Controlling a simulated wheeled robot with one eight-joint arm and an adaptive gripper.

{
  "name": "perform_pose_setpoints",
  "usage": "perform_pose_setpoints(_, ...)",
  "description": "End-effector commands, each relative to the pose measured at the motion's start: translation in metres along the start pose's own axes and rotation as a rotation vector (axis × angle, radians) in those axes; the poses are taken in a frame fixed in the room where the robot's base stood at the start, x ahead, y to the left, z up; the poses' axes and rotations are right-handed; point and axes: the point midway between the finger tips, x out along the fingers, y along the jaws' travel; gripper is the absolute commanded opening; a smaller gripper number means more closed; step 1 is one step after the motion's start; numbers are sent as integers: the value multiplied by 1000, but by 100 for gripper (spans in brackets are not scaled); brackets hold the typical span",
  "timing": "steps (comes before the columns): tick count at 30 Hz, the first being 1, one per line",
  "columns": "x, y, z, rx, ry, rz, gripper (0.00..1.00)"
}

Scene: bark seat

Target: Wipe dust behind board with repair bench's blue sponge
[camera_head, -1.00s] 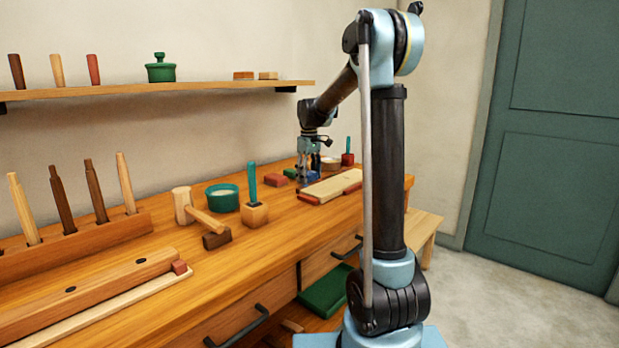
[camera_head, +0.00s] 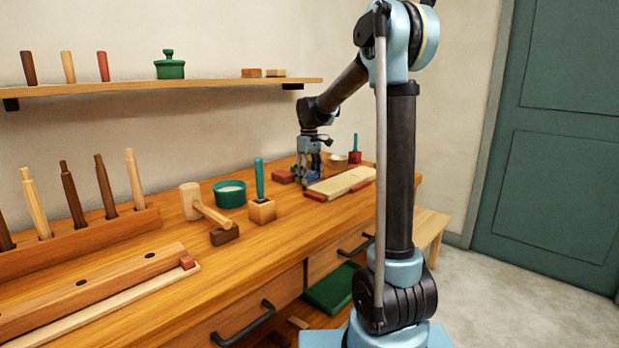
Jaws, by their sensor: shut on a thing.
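My gripper (camera_head: 308,177) is small and far off, low over the back of the bench. It points down just left of and behind the pale board (camera_head: 341,182). It is shut on a small dark blue thing, which I take to be the blue sponge; the fingers hide most of it. The board lies on the repair bench (camera_head: 160,290) with red blocks along its front side. No dust can be made out behind the board at this size.
A red block (camera_head: 284,177) lies left of my gripper. A pale round dish (camera_head: 337,160) and a red block with a green handle (camera_head: 355,152) stand behind the board.

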Motion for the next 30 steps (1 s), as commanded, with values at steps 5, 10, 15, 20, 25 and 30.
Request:
perform_pose_setpoints(5,0,11,0,3,0,2,39)
perform_pose_setpoints(10,0,21,0,3,0,2,39)
perform_pose_setpoints(15,-1,30,0,2,0,2,39)
perform_pose_setpoints(20,-2,39,0,3,0,2,39)
perform_pose_setpoints(25,-2,47,0,2,0,2,39)
perform_pose_setpoints(30,-2,46,0,1,0,1,39)
